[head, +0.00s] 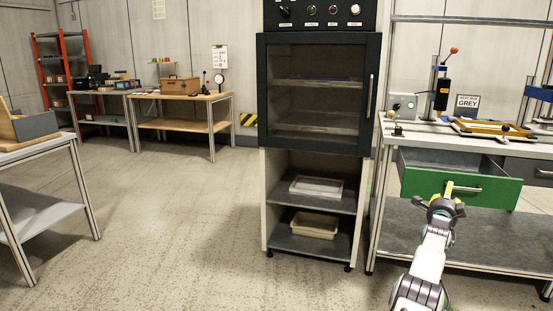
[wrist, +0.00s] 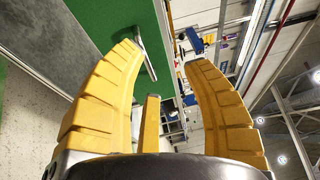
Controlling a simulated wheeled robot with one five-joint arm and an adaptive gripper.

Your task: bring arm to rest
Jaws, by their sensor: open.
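My gripper (head: 447,194) is at the end of my raised arm at the lower right of the head view, in front of the green drawer (head: 490,191). In the wrist view my gripper (wrist: 163,58) has its yellow fingers spread apart, with nothing held between them. The drawer front (wrist: 90,22) fills the upper left there. Its metal handle (wrist: 149,45) shows just past the left fingertip; I cannot tell whether they touch. In the head view the drawer stands pulled out from under the bench, and its handle (head: 466,189) is partly behind my gripper.
The workbench (head: 420,138) carries a press (head: 440,90) and a yellow frame (head: 490,127). A dark cabinet (head: 378,100) with a closed glass door stands left of it, trays on its lower shelves. A table (head: 30,152) is at far left. The floor (head: 170,215) between is clear.

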